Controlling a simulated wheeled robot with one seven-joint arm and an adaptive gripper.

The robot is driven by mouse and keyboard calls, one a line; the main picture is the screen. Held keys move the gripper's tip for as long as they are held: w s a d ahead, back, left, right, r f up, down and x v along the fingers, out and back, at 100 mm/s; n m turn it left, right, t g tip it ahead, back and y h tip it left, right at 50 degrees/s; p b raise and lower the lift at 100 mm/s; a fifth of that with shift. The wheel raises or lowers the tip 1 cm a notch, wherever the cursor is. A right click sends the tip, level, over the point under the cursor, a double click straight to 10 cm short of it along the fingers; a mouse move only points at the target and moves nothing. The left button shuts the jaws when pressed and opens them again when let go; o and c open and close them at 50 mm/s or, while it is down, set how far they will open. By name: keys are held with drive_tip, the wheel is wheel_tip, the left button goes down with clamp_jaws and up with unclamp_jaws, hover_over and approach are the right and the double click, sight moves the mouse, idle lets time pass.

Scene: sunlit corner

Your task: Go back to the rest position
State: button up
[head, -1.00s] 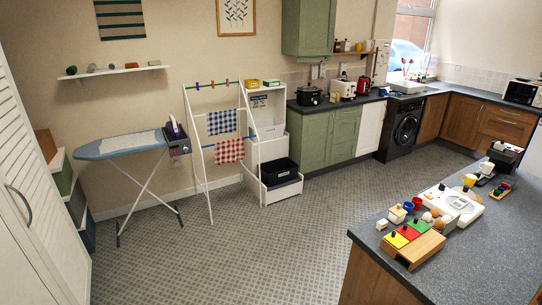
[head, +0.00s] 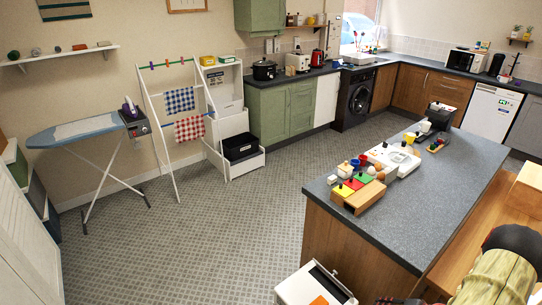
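My gripper is not in view in the head view, so its state and what it may hold are hidden. No part that I can surely call my arm shows. The task names no other object.
The grey-topped island (head: 425,190) stands at right with a colored block set (head: 352,192) and a white appliance (head: 394,158). A white box (head: 314,286) and a partly cut-off olive-and-black object (head: 500,272) are at the bottom. An ironing board (head: 75,131) and drying rack (head: 177,118) stand left. Middle floor (head: 210,235) is clear.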

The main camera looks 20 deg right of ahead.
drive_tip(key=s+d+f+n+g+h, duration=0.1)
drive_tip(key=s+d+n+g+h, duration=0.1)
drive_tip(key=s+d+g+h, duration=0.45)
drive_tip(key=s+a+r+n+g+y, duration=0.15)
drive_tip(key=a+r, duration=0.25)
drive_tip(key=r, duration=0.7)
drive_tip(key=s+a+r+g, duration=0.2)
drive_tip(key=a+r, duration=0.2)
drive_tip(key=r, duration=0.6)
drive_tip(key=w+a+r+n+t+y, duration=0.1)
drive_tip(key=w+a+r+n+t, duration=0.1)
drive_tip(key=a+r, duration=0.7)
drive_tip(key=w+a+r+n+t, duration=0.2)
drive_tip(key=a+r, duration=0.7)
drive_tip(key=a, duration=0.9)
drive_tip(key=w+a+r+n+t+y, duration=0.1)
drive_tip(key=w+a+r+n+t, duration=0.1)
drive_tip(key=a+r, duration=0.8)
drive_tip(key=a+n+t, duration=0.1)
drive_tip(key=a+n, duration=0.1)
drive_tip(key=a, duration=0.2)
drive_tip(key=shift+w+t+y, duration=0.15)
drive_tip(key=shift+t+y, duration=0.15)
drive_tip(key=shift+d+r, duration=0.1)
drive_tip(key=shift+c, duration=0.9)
